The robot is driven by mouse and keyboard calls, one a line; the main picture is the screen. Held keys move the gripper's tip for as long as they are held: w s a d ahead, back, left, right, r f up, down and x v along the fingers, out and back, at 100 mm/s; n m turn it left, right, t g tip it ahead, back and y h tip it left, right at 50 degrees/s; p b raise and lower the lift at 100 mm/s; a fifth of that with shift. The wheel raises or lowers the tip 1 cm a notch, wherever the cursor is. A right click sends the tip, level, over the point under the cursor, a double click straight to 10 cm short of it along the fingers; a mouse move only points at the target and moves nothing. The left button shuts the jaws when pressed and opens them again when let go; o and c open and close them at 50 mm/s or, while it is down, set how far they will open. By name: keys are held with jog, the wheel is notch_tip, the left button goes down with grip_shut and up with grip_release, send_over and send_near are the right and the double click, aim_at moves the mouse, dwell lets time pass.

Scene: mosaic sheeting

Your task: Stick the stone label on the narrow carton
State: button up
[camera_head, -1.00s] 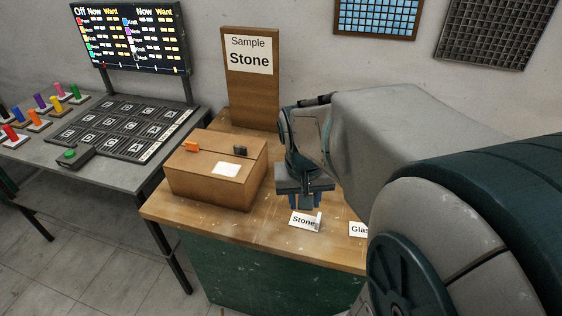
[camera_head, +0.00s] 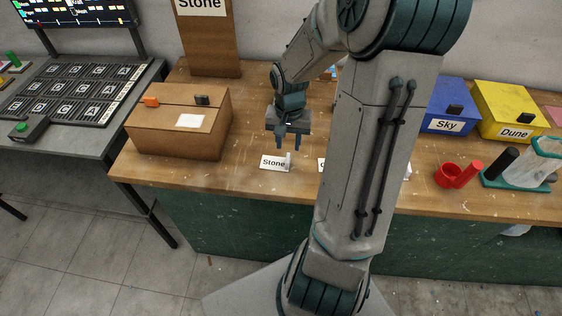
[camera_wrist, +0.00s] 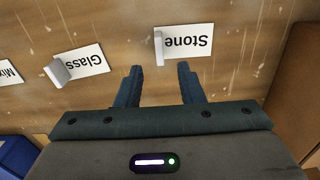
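The Stone label (camera_head: 272,163) is a small white card with a curled-up tab at one end, lying on the wooden table. It shows upside down in the wrist view (camera_wrist: 186,44). My gripper (camera_head: 292,145) is open and empty, just behind the label in the head view. In the wrist view its two fingers (camera_wrist: 160,68) stand apart, with the label beyond their tips and not between them. A brown carton (camera_head: 165,135) stands to the left, with an orange clip, a black clip and a blank white patch on top. I cannot tell whether another carton is hidden.
A Glass label (camera_wrist: 85,62) lies beside the Stone label. A Sample Stone board (camera_head: 210,45) stands behind the carton. Blue Sky (camera_head: 445,100) and yellow Dune (camera_head: 505,105) boxes and a red cup (camera_head: 449,176) are at the right. My arm hides part of the table.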

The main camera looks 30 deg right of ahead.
aim_at(288, 155)
jog(key=shift+w+f, duration=0.1)
jog(key=shift+f, duration=3.2)
jog(key=shift+d, duration=0.1)
grip_shut()
